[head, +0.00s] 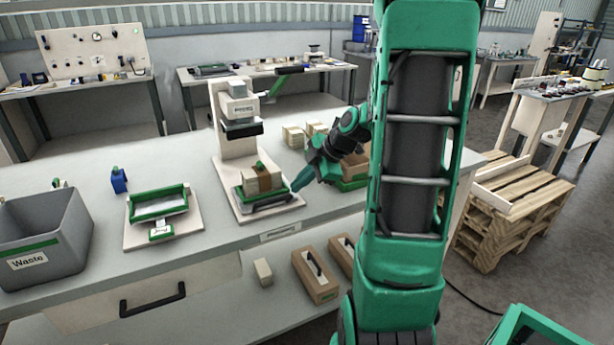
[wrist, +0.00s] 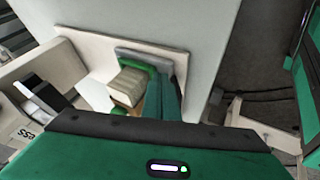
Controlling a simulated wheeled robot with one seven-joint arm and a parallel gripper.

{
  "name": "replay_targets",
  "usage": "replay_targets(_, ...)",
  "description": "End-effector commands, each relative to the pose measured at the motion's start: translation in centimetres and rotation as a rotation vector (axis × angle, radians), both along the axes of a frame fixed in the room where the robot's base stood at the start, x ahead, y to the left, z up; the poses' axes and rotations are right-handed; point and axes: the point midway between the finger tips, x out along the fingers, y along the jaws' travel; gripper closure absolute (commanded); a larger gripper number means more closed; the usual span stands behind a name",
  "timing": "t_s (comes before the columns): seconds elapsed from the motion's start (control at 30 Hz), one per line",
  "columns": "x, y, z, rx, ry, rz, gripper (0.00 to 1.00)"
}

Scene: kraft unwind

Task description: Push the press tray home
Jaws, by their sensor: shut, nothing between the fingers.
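The press (head: 238,120) stands on the workbench with a pale base plate. Its green press tray (head: 242,193) sits on the plate, in front of the column, with a dark grey bar along its front. A tan block (head: 262,180) lies in the tray, with a small green and brown item on top. My gripper (head: 301,180) is shut and empty, its fingers pointing down at the tray's front right corner. In the wrist view the fingers (wrist: 165,98) partly cover the tray (wrist: 138,62) beside the tan block (wrist: 128,84). I cannot tell whether they touch it.
A green-framed fixture (head: 160,205) and a grey waste bin (head: 45,240) stand left on the bench. Pale block stacks (head: 293,137) and another green tray (head: 352,184) are right of the press. Wooden boxes (head: 316,276) lie on the lower shelf.

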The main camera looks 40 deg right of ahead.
Motion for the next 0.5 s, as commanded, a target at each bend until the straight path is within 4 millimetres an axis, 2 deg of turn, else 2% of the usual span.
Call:
replay_targets(0.2,0.82,0.36,-1.20,0.000,0.000,0.000,1.00)
replay_targets(0.5,0.88,0.40,-1.28,0.000,0.000,0.000,1.00)
